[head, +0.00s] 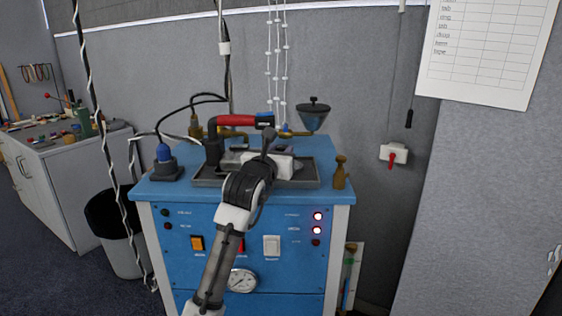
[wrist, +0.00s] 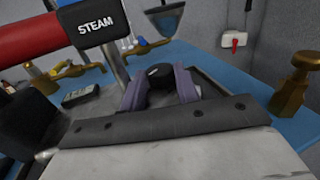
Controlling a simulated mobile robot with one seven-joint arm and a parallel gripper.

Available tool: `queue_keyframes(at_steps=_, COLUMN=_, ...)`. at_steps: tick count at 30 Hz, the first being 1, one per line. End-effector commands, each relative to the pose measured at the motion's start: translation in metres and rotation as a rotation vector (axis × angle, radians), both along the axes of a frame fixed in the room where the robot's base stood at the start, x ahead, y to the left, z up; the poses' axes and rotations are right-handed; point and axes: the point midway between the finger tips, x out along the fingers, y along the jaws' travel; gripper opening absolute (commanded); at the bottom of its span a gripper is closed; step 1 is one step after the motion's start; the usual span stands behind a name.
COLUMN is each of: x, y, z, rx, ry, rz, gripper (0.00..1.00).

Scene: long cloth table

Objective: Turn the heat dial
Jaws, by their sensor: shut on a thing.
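The heat dial (wrist: 159,71) is a small round black knob in the middle of the wrist view. The two purple-grey fingers of my gripper (wrist: 160,84) stand on either side of it, shut on it. In the head view my gripper is at the tabletop's tray, mostly behind my own wrist, and the dial cannot be made out. The iron's red handle (head: 237,120) runs above the tray in the head view. In the wrist view the handle (wrist: 30,32) is close at the upper left, beside a black end marked STEAM. The iron's lower body is largely hidden by my arm.
The dark tray (head: 311,183) lies on the blue bench (head: 324,149). A brass fitting (head: 340,174) stands at its right, a grey funnel-like cup (head: 313,117) behind, and a blue-topped plug (head: 163,154) at the left. Cords hang around the bench.

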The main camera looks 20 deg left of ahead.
Motion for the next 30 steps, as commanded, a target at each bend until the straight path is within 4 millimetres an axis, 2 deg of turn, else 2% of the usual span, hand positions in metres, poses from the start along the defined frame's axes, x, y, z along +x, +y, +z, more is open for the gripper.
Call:
queue_keyframes(at_steps=9, x=-0.0004, y=0.0027, z=-0.0011, rx=-0.001, ry=-0.001, rz=-0.073, gripper=0.08)
queue_keyframes(at_steps=23, x=-0.0001, y=0.0021, z=0.0003, rx=-0.002, ry=0.000, rz=-0.085, gripper=0.08)
queue_keyframes(at_steps=24, x=-0.0001, y=0.0020, z=0.0003, rx=-0.002, ry=0.000, rz=-0.085, gripper=0.34)
queue_keyframes(at_steps=26, x=-0.0001, y=0.0020, z=0.0004, rx=-0.002, ry=0.000, rz=-0.085, gripper=0.40)
queue_keyframes(at_steps=30, x=-0.0001, y=0.0020, z=0.0003, rx=-0.001, ry=0.000, rz=-0.084, gripper=0.40)
